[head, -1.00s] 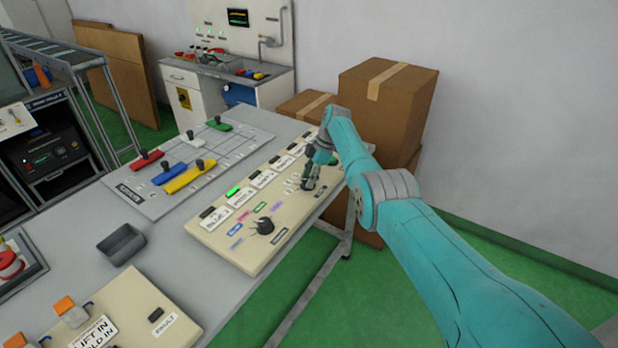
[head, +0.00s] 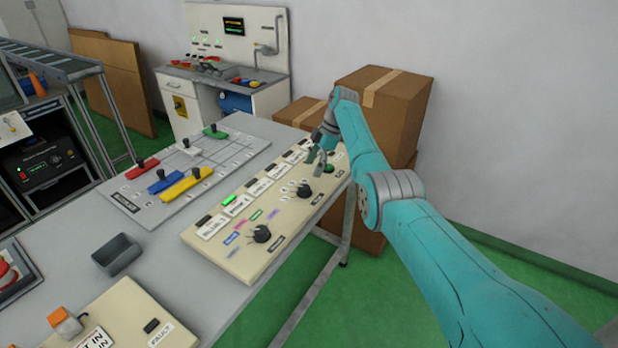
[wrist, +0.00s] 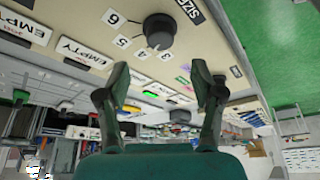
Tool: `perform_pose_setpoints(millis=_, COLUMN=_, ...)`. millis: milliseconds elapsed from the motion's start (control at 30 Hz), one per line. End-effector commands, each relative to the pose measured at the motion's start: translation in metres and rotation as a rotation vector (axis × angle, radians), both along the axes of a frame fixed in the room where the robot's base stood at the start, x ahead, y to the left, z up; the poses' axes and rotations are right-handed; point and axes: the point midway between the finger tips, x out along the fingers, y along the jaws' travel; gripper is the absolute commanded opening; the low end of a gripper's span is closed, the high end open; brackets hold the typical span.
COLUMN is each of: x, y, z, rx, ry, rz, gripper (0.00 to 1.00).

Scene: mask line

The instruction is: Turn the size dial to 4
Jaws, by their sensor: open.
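The size dial (head: 304,191) is a black knob on the beige panel (head: 222,258), with small white number labels around it. In the wrist view the dial (wrist: 159,30) is near the top, beside a SIZE label (wrist: 188,10) and labels including 6, 5, 4 and 3. A light pointer mark on its edge faces the area between 4 and 3; I cannot tell exactly which it meets. My gripper (head: 318,162) is above and behind the dial in the head view. In the wrist view my gripper (wrist: 162,80) is open and empty, its fingertips apart from the dial.
A second black dial (head: 261,233) with coloured labels is nearer on the same panel. A green button (head: 328,168) sits near the gripper. A board with coloured sliders (head: 187,182) and a grey tray (head: 117,254) lie left. Cardboard boxes (head: 388,115) stand behind my arm.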

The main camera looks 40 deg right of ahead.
Motion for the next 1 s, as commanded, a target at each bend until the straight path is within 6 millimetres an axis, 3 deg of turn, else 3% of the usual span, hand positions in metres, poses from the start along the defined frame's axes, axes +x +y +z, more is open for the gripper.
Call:
perform_pose_setpoints(millis=100, x=-0.002, y=-0.008, z=0.018, rx=-0.001, ry=-0.001, rz=-0.002, gripper=0.67)
perform_pose_setpoints(millis=300, x=-0.005, y=-0.013, z=0.032, rx=0.000, ry=0.001, rz=-0.001, gripper=0.67)
perform_pose_setpoints(millis=1000, x=-0.005, y=-0.014, z=0.034, rx=0.000, ry=0.001, rz=-0.001, gripper=0.67)
